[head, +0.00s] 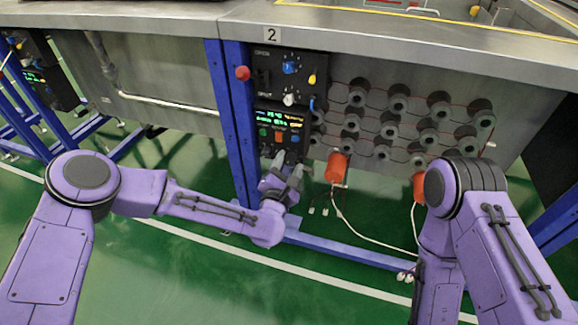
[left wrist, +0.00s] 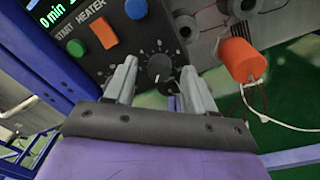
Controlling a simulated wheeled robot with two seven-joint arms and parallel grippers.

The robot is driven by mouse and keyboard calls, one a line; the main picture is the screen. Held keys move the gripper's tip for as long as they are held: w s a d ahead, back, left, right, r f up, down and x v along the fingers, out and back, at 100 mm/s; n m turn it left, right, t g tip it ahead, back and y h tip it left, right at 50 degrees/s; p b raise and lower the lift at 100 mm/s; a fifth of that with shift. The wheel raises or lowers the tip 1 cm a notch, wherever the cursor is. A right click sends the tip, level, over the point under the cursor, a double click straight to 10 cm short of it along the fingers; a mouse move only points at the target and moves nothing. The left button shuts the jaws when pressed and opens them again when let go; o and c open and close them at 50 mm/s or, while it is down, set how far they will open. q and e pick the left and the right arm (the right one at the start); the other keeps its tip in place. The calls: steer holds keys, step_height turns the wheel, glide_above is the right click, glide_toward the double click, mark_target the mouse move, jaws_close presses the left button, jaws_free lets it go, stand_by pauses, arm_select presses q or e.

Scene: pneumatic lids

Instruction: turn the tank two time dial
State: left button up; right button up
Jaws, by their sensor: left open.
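The tank two control panel (head: 284,65) stands under the plate marked 2. A black round dial (left wrist: 160,68) with a pale pointer line and tick marks sits low on the panel, under the buttons; I take it as the time dial, though no label on it is readable. In the head view my left gripper largely hides it. My left gripper (head: 287,167) is open in front of the lower panel. In the left wrist view its two fingers (left wrist: 158,70) stand on either side of the dial, with gaps to it. My right gripper is out of view.
A green button (left wrist: 75,47), an orange button (left wrist: 103,32) and a blue button (left wrist: 136,9) sit above the dial. An orange cylinder (head: 337,167) with a white cable hangs to the right. A blue frame post (head: 237,130) stands left of the panel.

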arm_select(q)
steer(key=shift+w, duration=0.2)
jaws_close()
steer(key=shift+m, duration=0.3)
steer(key=m, duration=0.3)
steer(key=shift+d+m, duration=0.1)
steer(key=shift+m, duration=0.2)
steer(key=m, duration=0.3)
steer(key=shift+m, duration=0.4)
steer(key=m, duration=0.4)
steer(key=shift+f+m+h, duration=0.1)
steer(key=shift+m+h, duration=0.2)
steer(key=shift+h, duration=0.1)
steer(key=shift+m+p, duration=0.3)
steer(key=shift+m, duration=1.6)
steer(key=shift+f, duration=0.1)
